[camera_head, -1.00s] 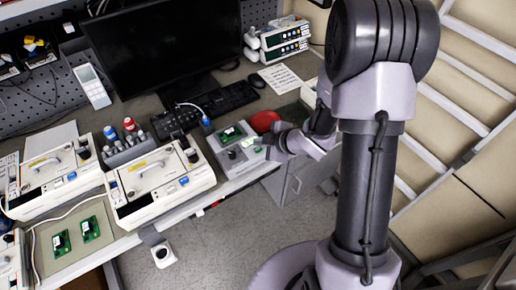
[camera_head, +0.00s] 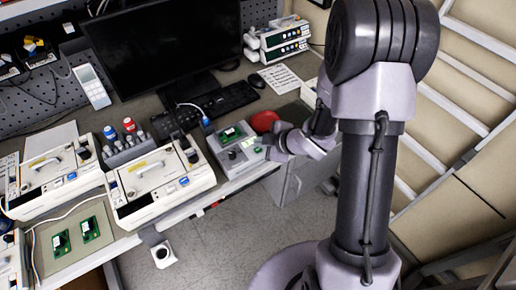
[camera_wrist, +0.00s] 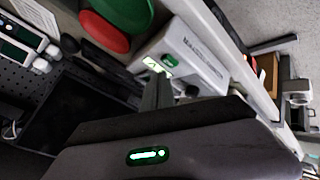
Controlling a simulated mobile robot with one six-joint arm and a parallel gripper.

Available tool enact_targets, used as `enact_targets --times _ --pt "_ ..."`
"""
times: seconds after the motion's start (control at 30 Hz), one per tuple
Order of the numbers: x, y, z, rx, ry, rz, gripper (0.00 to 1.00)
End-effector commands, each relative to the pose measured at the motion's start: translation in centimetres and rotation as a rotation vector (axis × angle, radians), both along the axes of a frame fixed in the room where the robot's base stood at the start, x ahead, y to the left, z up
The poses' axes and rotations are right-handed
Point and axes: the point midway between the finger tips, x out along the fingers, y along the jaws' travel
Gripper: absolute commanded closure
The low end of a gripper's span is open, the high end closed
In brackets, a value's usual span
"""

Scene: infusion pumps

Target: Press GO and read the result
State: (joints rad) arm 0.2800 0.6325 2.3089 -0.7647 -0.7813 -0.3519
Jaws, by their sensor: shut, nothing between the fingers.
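The grey test box (camera_head: 238,157) sits at the front right edge of the bench, with a green circuit board (camera_head: 231,134) on top. It also shows in the wrist view (camera_wrist: 200,52), with printed lettering, a small lit green display (camera_wrist: 157,66) and a green round part (camera_wrist: 192,91), which may be the GO button. The display text is too small to read. My gripper (camera_head: 270,151) is shut and empty, low over the box's right side. In the wrist view its fingers (camera_wrist: 156,82) point at the box, close to the display; I cannot tell whether they touch anything.
A red dish (camera_head: 264,121) lies just behind the box. Two white infusion pumps (camera_head: 160,185) (camera_head: 52,174) stand to the left. A keyboard (camera_head: 226,101) and monitor (camera_head: 162,45) are behind. Two green boards (camera_head: 75,235) lie on a mat at the lower left.

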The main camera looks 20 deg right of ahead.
Motion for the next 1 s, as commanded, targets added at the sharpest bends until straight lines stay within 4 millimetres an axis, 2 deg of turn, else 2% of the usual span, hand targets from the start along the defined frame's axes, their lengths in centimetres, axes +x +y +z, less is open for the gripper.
enact_targets --times 0.33,0.6,1.0 --pt "0.00 0.00 -0.06 0.000 0.000 0.000 1.00" --pt "0.00 0.00 -0.99 0.000 0.000 0.000 1.00" --pt "0.00 0.00 -0.96 0.000 0.000 0.000 1.00"
